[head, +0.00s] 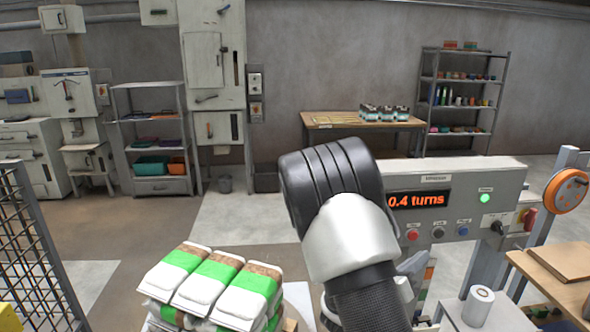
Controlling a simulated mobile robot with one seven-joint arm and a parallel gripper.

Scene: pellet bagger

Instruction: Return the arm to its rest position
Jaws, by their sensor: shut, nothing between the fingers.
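My arm rises from the bottom centre of the head view, with a dark textured sleeve, a silver-white link and a black ribbed joint at its upper end. It stands in front of the left part of a grey control panel. My gripper and its fingers do not show in this view. The rest position is not marked by anything I can see.
White bags with green bands (198,281) are stacked at the lower left of my arm. The control panel (455,182) reads "0.4 turns", with a lit green lamp. A mesh fence (38,235) stands left, a wooden table (545,268) right. Open floor (235,220) lies behind the bags.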

